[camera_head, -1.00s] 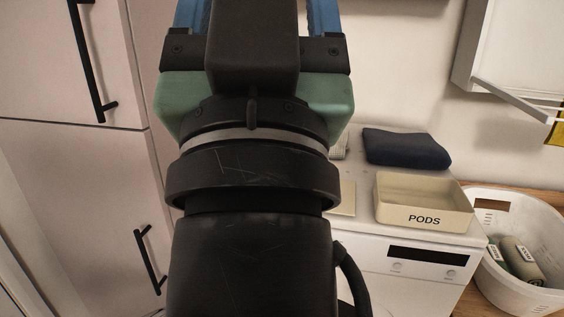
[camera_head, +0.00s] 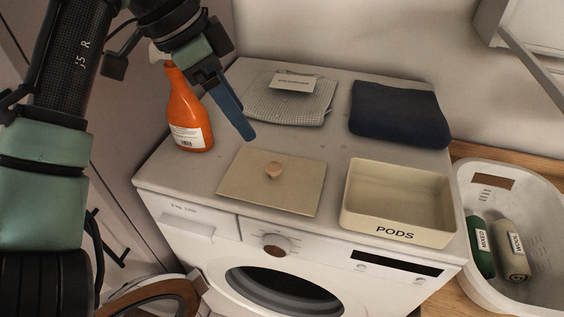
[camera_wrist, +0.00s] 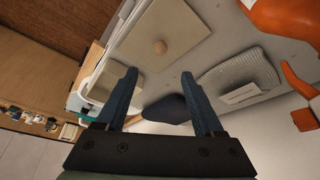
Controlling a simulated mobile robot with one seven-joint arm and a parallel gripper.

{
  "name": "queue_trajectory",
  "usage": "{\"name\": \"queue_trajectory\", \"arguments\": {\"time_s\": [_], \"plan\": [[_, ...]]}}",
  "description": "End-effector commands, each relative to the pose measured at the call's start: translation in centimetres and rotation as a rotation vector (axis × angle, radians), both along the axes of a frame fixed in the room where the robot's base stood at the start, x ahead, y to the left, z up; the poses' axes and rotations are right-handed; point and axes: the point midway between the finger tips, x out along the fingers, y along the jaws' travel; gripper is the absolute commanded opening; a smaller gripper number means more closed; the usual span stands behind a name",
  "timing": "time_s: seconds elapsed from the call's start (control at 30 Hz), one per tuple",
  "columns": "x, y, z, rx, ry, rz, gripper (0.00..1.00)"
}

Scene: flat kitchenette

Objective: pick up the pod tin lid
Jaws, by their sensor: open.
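The pod tin lid (camera_head: 249,187) is a flat beige square with a round wooden knob (camera_head: 273,170) on top. It lies flat on the washing machine top, left of the beige open tin marked PODS (camera_head: 370,219). In the wrist view the lid (camera_wrist: 178,22) and the tin (camera_wrist: 103,84) both show. My gripper (camera_head: 240,132) is above the machine top, behind and to the left of the lid, apart from it. In the wrist view my gripper (camera_wrist: 160,78) has its two blue fingers spread with nothing held between them.
An orange spray bottle (camera_head: 187,110) stands left of the lid, close to my gripper. A grey cloth with a card (camera_head: 318,108) and a dark folded towel (camera_head: 398,113) lie at the back. A white basket (camera_head: 480,290) with rolled cloths stands at right. The tin stands close beside the lid.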

Motion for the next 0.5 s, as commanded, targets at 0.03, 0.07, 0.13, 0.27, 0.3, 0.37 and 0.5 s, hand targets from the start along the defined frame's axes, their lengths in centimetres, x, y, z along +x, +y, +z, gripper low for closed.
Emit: {"name": "queue_trajectory", "arguments": {"time_s": [0.03, 0.07, 0.13, 0.27, 0.3, 0.37, 0.5], "plan": [[0.0, -0.3, -0.8, -0.003, 0.005, -0.004, 0.69], [0.1, -0.6, -1.3, -0.004, 0.005, -0.005, 0.69], [0.2, -1.1, -2.5, -0.004, 0.004, -0.003, 0.69], [0.5, -1.9, -4.6, -0.002, 0.004, -0.001, 0.69], [0.6, -2.1, -5.1, -0.001, 0.001, 0.001, 0.69], [0.7, -2.4, -5.9, -0.001, 0.001, 0.001, 0.69], [0.9, -2.7, -6.7, -0.002, 0.000, 0.001, 0.69]]}}
